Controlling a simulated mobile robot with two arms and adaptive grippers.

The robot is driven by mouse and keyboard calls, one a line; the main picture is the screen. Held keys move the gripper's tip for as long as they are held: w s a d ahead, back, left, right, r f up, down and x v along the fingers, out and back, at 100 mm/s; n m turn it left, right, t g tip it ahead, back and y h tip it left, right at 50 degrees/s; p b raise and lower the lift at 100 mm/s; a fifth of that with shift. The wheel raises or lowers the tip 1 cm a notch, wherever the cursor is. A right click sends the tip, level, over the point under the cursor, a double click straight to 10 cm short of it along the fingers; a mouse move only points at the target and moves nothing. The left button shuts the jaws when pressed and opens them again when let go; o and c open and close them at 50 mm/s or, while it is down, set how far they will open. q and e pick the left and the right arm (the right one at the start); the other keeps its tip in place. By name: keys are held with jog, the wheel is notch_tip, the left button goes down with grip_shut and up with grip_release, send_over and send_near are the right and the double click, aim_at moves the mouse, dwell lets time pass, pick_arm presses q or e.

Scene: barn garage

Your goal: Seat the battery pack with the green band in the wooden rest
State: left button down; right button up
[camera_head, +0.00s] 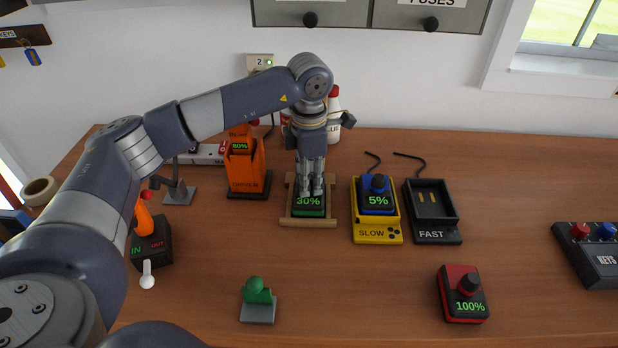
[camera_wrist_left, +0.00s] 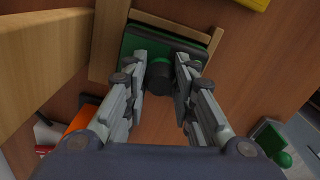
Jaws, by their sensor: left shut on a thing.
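The battery pack with the green band (camera_head: 309,206) shows 30% in the head view and sits within the wooden rest (camera_head: 307,222). I cannot tell whether it is fully down. My left gripper (camera_head: 311,190) comes down from above and is shut on the pack's knob. In the left wrist view the fingers (camera_wrist_left: 160,75) stand on both sides of the dark knob (camera_wrist_left: 158,79) with its green band, and the pack's green edge (camera_wrist_left: 135,43) shows inside the rest's wooden rails (camera_wrist_left: 175,22). My right gripper is not in view.
A yellow SLOW charger (camera_head: 376,233) holds a blue pack (camera_head: 377,199) at 5%. The black FAST charger (camera_head: 432,210) beside it is empty. An orange device (camera_head: 245,172) stands left of the rest. A red pack (camera_head: 463,293) at 100% and a green object (camera_head: 257,291) are in front.

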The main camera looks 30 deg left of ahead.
pick_arm(q)
jog(key=shift+d+f+b, duration=0.1)
jog(key=shift+f+b, duration=0.3)
jog(key=shift+f, duration=0.05)
dwell(0.5)
jog(key=c, duration=0.7)
grip_release()
jog(key=shift+r+p, duration=0.55)
jog(key=shift+r, duration=0.2)
jog(key=shift+r+p, duration=2.1)
jog(key=shift+r, duration=1.65)
